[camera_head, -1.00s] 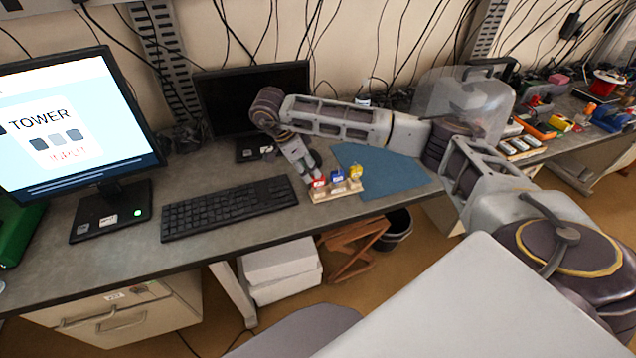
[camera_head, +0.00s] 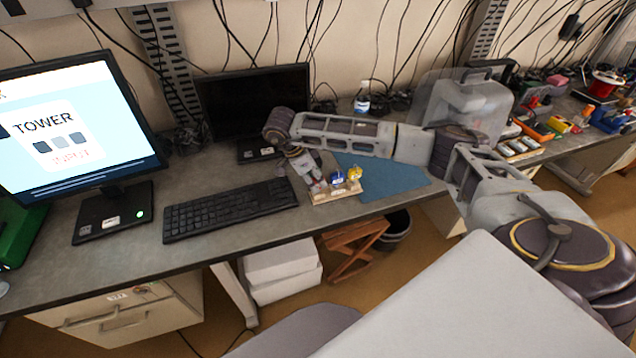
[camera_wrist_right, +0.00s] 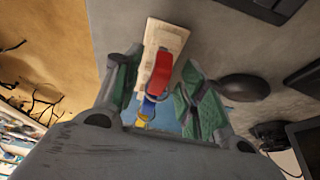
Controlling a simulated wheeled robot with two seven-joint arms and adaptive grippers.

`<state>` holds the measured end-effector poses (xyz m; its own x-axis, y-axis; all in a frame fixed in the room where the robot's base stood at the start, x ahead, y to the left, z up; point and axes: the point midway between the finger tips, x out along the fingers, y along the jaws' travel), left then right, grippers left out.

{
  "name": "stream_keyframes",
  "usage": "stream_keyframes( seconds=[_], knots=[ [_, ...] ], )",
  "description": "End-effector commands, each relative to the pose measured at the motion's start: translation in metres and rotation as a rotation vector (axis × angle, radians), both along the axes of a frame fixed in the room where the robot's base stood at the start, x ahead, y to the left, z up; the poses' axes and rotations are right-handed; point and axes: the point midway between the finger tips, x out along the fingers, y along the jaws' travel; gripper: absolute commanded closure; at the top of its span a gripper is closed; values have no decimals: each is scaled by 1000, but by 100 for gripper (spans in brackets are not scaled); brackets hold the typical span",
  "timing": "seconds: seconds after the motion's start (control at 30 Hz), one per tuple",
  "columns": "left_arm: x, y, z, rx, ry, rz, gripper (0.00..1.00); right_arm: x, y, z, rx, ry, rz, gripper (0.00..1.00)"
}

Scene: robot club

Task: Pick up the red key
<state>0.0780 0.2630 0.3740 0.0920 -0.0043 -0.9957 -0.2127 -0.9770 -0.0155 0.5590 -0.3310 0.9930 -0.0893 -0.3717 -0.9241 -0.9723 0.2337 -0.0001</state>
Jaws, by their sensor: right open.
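The red key (camera_wrist_right: 159,73) stands on a pale wooden base (camera_wrist_right: 164,37) and shows between the two green-padded fingers of my right gripper (camera_wrist_right: 158,88) in the right wrist view. The fingers are apart, one on each side of the key; I cannot tell whether they touch it. A blue key (camera_head: 337,178) and a yellow key (camera_head: 355,172) stand on the same base (camera_head: 345,190) in the head view. There my right gripper (camera_head: 316,186) is down at the base's left end and hides most of the red key. My left gripper is not in view.
A keyboard (camera_head: 230,208) lies left of the base. A blue mat (camera_head: 400,178) lies to its right. A monitor (camera_head: 75,125) and a dark screen (camera_head: 250,100) stand behind. The desk's front edge is near the base.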

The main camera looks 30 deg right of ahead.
Motion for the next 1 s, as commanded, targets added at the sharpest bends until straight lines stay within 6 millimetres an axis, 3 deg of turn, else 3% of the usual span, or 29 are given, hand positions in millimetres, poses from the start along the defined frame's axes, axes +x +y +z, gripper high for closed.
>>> stream_keyframes(
  seconds=[0.3,0.77,1.0],
  knots=[
    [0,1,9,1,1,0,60,-3,-11,-24,-1,1,0,59],
    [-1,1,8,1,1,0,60,-3,-12,-26,-1,0,0,59],
    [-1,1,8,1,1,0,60,-3,-11,-26,-1,0,0,86]
  ],
)
